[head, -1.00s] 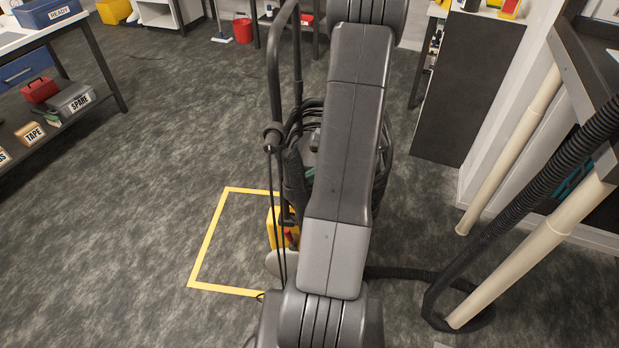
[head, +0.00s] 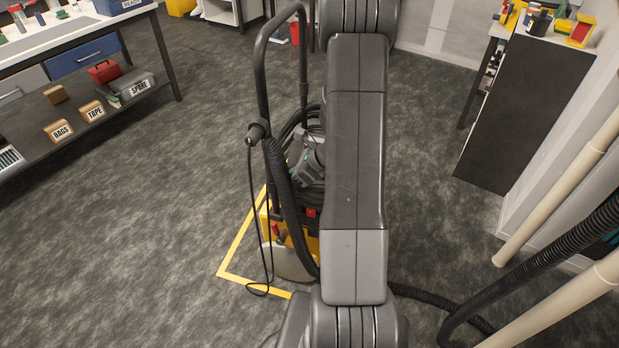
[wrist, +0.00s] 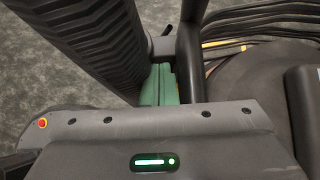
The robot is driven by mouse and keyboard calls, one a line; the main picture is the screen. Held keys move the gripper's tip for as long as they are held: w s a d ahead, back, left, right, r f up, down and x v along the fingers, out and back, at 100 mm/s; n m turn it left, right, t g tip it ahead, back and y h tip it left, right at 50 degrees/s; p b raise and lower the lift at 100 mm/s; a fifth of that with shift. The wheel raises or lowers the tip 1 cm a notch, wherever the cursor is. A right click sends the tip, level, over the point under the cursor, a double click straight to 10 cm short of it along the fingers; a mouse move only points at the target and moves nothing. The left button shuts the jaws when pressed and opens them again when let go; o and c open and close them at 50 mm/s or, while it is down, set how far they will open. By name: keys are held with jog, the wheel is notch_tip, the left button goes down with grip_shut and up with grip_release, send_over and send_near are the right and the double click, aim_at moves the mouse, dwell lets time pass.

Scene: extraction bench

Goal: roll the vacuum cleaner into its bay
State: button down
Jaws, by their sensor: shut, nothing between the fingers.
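The vacuum cleaner stands upright in the head view, with a tall black tube handle (head: 262,75), a ribbed hose and a yellow lower body (head: 265,222). My arm hides its right side. The bay is a yellow floor outline (head: 233,252); its left side and near-left corner show. The vacuum overlaps the outline, but I cannot tell whether it is wholly inside. In the wrist view my gripper's grey housing (wrist: 205,140) fills the bottom, close to the black handle tube (wrist: 188,50) and a green part (wrist: 158,85).
A bench (head: 170,50) with a lower shelf of labelled boxes stands at the left. A dark cabinet (head: 525,110) and pale pipes (head: 560,185) are at the right. A black hose (head: 425,295) lies on the floor at lower right. Floor left of the outline is clear.

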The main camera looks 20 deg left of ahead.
jog(key=a, duration=0.9)
jog(key=shift+w+p, duration=0.15)
jog(key=shift+p, duration=0.3)
jog(key=d, duration=0.4)
jog(key=shift+d+r, duration=0.15)
jog(key=shift+d, duration=0.1)
jog(key=v, duration=0.9)
jog(key=shift+r+p, duration=0.2)
jog(key=shift+p, duration=0.25)
